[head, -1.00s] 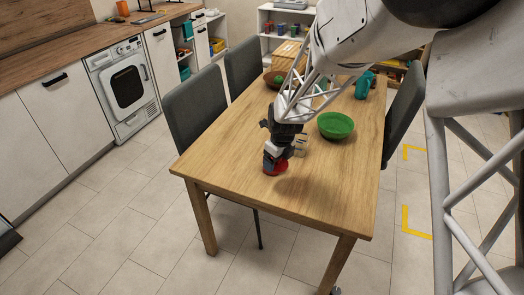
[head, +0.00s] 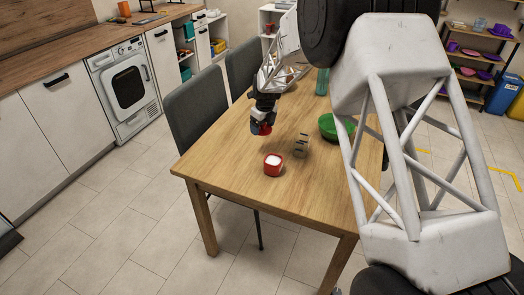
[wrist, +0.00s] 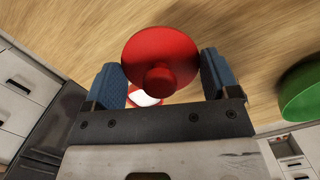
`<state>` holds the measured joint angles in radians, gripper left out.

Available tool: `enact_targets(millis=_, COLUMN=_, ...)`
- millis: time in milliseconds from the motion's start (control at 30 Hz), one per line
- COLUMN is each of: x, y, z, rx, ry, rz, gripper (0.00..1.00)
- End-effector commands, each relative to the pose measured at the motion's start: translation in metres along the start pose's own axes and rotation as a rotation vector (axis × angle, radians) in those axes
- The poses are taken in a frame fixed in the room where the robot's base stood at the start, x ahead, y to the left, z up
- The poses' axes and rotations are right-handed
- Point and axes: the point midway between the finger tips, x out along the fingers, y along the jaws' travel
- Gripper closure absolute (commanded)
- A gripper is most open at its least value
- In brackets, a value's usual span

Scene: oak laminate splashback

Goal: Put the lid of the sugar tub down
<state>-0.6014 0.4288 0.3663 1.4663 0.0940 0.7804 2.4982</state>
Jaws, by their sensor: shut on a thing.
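The red sugar tub (head: 273,165) stands upright on the wooden table, uncovered, with white contents showing. Its red lid (head: 262,129) is in my gripper (head: 263,118), held above the table, behind and slightly left of the tub in the head view. In the wrist view the round red lid (wrist: 160,50) has its knob between the two blue fingertips (wrist: 161,80). The tub (wrist: 140,98) shows below it there, mostly hidden by the lid. My gripper is shut on the lid's knob.
A small greyish container (head: 302,146) stands right of the tub, with a green bowl (head: 330,127) beyond it, partly hidden by my arm. A teal object (head: 322,82) is farther back. The table's front and left (head: 225,150) are clear. Grey chairs (head: 195,110) line the left side.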

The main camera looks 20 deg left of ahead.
Motion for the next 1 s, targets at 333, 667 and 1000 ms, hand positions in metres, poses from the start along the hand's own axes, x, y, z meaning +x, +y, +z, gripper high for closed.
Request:
enact_targets(millis=333, x=0.002, y=-0.004, z=0.007, rx=0.0, ry=0.001, rz=0.0, gripper=0.41)
enact_targets(millis=667, x=0.01, y=-0.004, z=0.006, rx=0.001, ry=0.001, rz=0.001, gripper=0.41)
enact_targets(millis=1000, x=0.053, y=-0.004, z=0.0, rx=0.001, ry=0.002, rz=0.001, gripper=0.41)
